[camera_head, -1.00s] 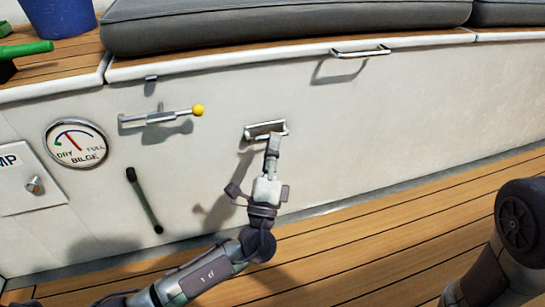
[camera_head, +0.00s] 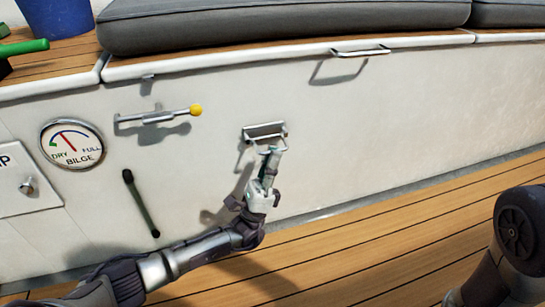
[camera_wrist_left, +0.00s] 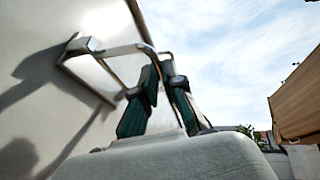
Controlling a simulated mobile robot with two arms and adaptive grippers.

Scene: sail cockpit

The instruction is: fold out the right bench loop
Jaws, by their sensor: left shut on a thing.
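The bench loop (camera_head: 264,130) is a metal bracket on the white bench front, with a thin bail hanging out from it. My left gripper (camera_head: 271,152) is just below the bracket, shut on the bail's outer bar. In the left wrist view the loop (camera_wrist_left: 118,50) stands out from the white wall, and its bar runs between the dark green fingers of my left gripper (camera_wrist_left: 163,76). The fingers hide part of the bar. My right gripper is not in view; only a part of my right arm shows at the right edge.
A barrel bolt with a yellow knob (camera_head: 195,110), a bilge gauge (camera_head: 72,144) and a dark handle (camera_head: 142,204) are on the wall to the left. A metal rail (camera_head: 361,51) is under the grey cushion (camera_head: 290,22). The wooden floor (camera_head: 390,245) is clear.

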